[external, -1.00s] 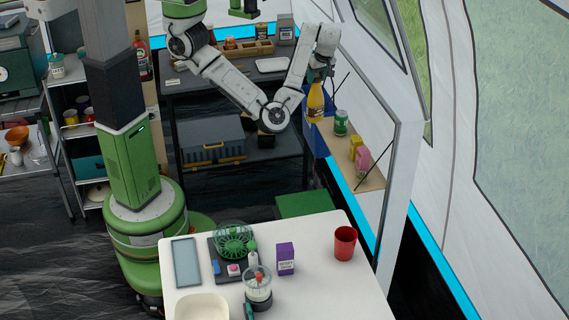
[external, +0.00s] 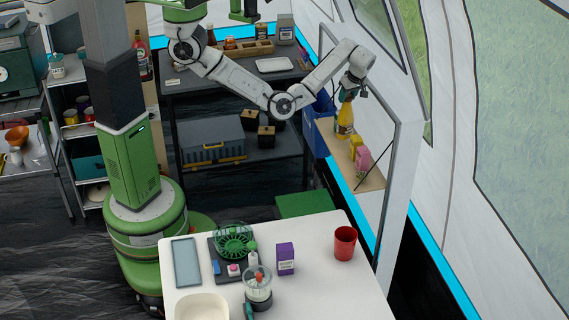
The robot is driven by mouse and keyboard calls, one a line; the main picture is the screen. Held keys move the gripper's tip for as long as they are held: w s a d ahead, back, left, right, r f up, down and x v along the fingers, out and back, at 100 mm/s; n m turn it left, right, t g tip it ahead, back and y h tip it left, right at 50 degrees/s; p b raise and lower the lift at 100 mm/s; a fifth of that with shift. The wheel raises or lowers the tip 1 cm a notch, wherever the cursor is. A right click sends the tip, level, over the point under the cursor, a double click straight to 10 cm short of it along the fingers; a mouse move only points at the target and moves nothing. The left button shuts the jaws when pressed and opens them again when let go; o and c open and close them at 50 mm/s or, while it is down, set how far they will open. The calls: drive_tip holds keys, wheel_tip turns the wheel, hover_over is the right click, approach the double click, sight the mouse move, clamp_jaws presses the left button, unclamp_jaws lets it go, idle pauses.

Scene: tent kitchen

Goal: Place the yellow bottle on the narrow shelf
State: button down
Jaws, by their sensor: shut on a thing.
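The yellow bottle (external: 345,122) is upright in my gripper (external: 349,96), which is shut on its upper part. The bottle is over the far part of the narrow shelf (external: 370,182), a light wooden board along the tent wall. Its bottom looks at or just above the board; I cannot tell whether it touches. A yellow item (external: 355,146) and a pink item (external: 363,160) stand on the shelf just nearer than the bottle. The green can is hidden now, behind the bottle or gripper.
A thin dark brace (external: 362,172) crosses the shelf's near end. A blue bin (external: 318,138) is left of the shelf. A white table (external: 330,285) with a red cup (external: 345,243) stands in front. The shelf's near end is clear.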

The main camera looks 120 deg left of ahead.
sight(350, 105)
drive_tip(key=shift+w+a+f, duration=0.3)
drive_tip(key=shift+w+f, duration=0.2)
drive_tip(key=shift+w, duration=0.05)
drive_tip(key=shift+f+p, duration=0.65)
drive_tip(key=shift+f, duration=0.9)
drive_tip(key=shift+f, duration=0.2)
drive_tip(key=c, duration=0.6)
unclamp_jaws()
drive_tip(key=shift+c, duration=0.2)
drive_tip(key=b+v, duration=0.1)
drive_tip(key=v, duration=1.1)
drive_tip(key=shift+r, duration=0.2)
